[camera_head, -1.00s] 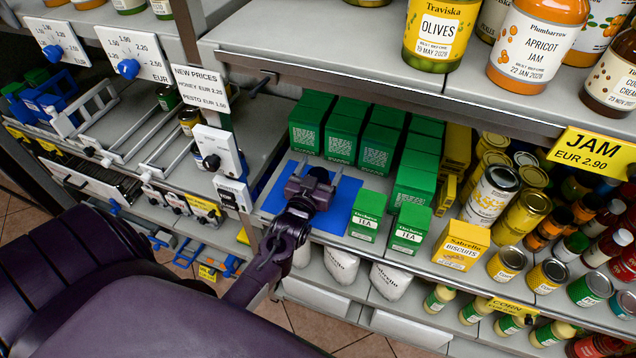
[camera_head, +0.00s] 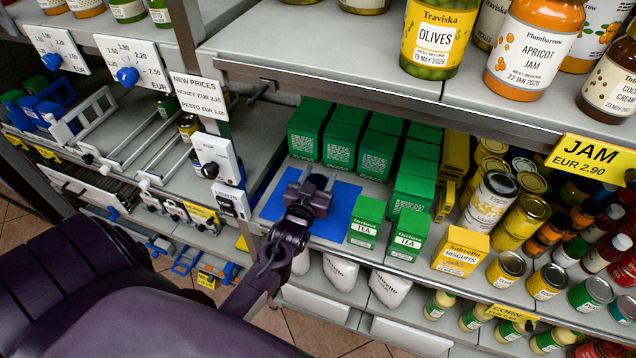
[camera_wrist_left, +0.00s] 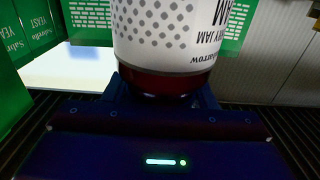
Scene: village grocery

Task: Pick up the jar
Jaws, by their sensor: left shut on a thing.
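My left gripper (camera_head: 312,182) is over a blue mat (camera_head: 345,200) on the middle shelf. It is shut on a jar (camera_wrist_left: 175,84), which shows close up in the left wrist view. The jar has a white label with grey dots, upside-down lettering ending in "JAM", and dark red contents. In the head view the gripper hides the jar, and I cannot tell whether it touches the mat. My right gripper is not in view.
Green boxes (camera_head: 340,140) stand close behind the mat. Tea boxes (camera_head: 366,220) stand at its right, with a biscuits box (camera_head: 461,250) further right. A price post (camera_head: 215,160) stands at its left. The upper shelf (camera_head: 330,45) overhangs, with an apricot jam jar (camera_head: 532,45).

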